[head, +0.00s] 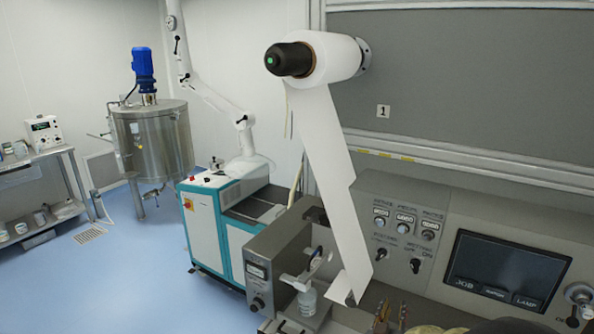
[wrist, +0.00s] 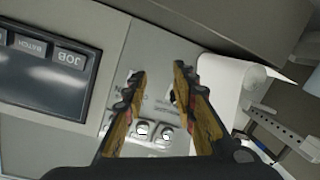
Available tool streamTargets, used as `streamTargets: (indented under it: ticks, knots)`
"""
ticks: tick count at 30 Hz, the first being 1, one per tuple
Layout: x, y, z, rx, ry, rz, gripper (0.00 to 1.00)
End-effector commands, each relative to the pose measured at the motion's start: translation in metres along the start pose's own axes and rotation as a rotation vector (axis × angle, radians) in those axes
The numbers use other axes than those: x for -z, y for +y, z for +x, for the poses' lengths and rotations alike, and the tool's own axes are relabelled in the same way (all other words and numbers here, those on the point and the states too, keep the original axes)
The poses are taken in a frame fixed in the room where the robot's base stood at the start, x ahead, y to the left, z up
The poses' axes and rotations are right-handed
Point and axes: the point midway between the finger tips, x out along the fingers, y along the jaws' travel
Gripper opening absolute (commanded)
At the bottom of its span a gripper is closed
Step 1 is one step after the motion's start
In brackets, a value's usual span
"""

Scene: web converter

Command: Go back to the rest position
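My gripper (wrist: 158,84) is open in the wrist view, with two toothed, yellow-and-dark fingers apart. Only the control panel (wrist: 118,112) with its knobs shows between the fingers, and I see nothing held. In the head view, parts of the fingers show at the bottom edge, in front of the control panel (head: 404,200), and the rest is cut off by the frame. The fingers are to the right of the lower end of the white web.
A white roll (head: 338,58) sits on a black-capped spindle, its web (head: 325,150) hanging down. A grey box unit (head: 262,280) with a small bottle (head: 307,301) stands lower left. A touchscreen (head: 505,270) is at right. Blue floor (head: 130,280) lies open at left.

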Motion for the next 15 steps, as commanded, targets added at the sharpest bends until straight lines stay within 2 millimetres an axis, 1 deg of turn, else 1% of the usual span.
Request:
streamTargets:
  ticks: [1,3,5,6,8,10,11,12,14,15]
  knots:
    - [-0.019,-0.018,-0.003,0.067,-0.064,0.02,0.27]
    - [-0.042,-0.043,-0.012,0.17,-0.163,0.058,0.27]
    - [-0.055,-0.063,-0.023,0.253,-0.243,0.089,0.27]
    - [-0.061,-0.074,-0.032,0.305,-0.295,0.108,0.27]
    - [-0.067,-0.088,-0.048,0.378,-0.372,0.13,0.27]
    - [-0.07,-0.099,-0.07,0.453,-0.458,0.152,0.27]
    - [-0.07,-0.103,-0.079,0.484,-0.494,0.159,0.27]
    - [-0.07,-0.106,-0.093,0.522,-0.544,0.164,0.27]
    - [-0.068,-0.108,-0.115,0.572,-0.613,0.168,0.27]
    - [-0.066,-0.106,-0.13,0.601,-0.658,0.168,0.27]
